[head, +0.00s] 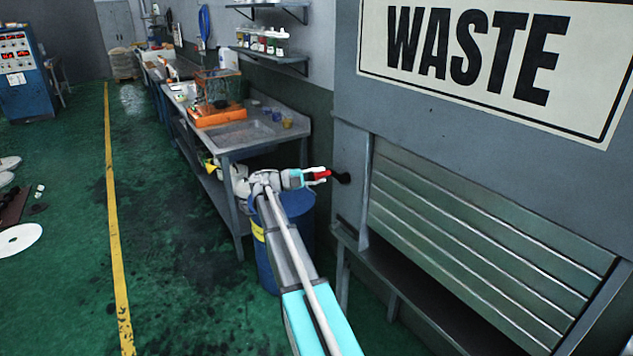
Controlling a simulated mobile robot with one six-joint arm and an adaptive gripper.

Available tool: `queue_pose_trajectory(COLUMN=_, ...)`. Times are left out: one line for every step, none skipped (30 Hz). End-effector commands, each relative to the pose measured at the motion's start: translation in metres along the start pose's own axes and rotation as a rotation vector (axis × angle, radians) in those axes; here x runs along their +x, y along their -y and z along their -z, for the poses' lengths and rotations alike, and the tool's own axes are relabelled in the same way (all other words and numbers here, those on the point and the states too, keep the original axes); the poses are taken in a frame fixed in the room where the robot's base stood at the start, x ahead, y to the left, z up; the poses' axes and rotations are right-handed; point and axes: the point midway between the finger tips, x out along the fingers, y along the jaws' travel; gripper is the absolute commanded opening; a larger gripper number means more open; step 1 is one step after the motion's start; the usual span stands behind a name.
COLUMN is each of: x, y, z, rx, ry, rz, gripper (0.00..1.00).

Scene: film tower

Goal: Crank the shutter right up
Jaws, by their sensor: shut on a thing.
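The shutter (480,250) is a panel of grey-green horizontal slats in the front of the grey cabinet under the WASTE sign. A dark gap shows below its lower edge. The crank is on the cabinet's front, left of the shutter, with a red handle (321,175) and a dark hub (342,178). My gripper (318,174) is shut on the red handle, reaching in from the left. The fingers hide part of the handle.
A blue drum (285,240) stands below and behind my arm. A metal sink bench (290,132) with an orange-based box (217,115) runs along the wall. A shelf (275,56) of bottles hangs above. The green floor left of the bench is mostly clear around a yellow line (115,220).

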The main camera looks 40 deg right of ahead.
Motion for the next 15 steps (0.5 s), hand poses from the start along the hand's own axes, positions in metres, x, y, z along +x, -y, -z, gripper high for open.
queue_pose_trajectory(x=-0.003, y=-0.002, z=-0.001, rx=-0.033, ry=0.009, rz=0.0, gripper=0.0)
queue_pose_trajectory(x=-0.003, y=-0.003, z=-0.001, rx=-0.055, ry=0.01, rz=0.0, gripper=0.0)
queue_pose_trajectory(x=-0.004, y=-0.004, z=-0.001, rx=-0.089, ry=0.013, rz=0.0, gripper=0.0)
queue_pose_trajectory(x=-0.005, y=-0.005, z=-0.001, rx=-0.115, ry=0.015, rz=0.001, gripper=0.0)
queue_pose_trajectory(x=-0.006, y=-0.005, z=-0.001, rx=-0.143, ry=0.018, rz=0.002, gripper=0.0)
queue_pose_trajectory(x=-0.007, y=-0.006, z=-0.002, rx=-0.182, ry=0.021, rz=0.004, gripper=0.0)
queue_pose_trajectory(x=-0.008, y=-0.007, z=-0.002, rx=-0.213, ry=0.023, rz=0.006, gripper=0.0)
queue_pose_trajectory(x=-0.009, y=-0.008, z=-0.002, rx=-0.243, ry=0.024, rz=0.009, gripper=0.0)
queue_pose_trajectory(x=-0.01, y=-0.009, z=-0.002, rx=-0.286, ry=0.027, rz=0.012, gripper=0.0)
queue_pose_trajectory(x=-0.011, y=-0.009, z=-0.002, rx=-0.316, ry=0.028, rz=0.015, gripper=0.0)
queue_pose_trajectory(x=-0.012, y=-0.01, z=-0.002, rx=-0.347, ry=0.03, rz=0.018, gripper=0.0)
queue_pose_trajectory(x=-0.013, y=-0.01, z=-0.002, rx=-0.388, ry=0.032, rz=0.022, gripper=0.0)
queue_pose_trajectory(x=-0.014, y=-0.011, z=-0.002, rx=-0.419, ry=0.033, rz=0.025, gripper=0.0)
queue_pose_trajectory(x=-0.015, y=-0.011, z=-0.002, rx=-0.45, ry=0.034, rz=0.028, gripper=0.0)
queue_pose_trajectory(x=-0.016, y=-0.012, z=-0.002, rx=-0.491, ry=0.035, rz=0.032, gripper=0.0)
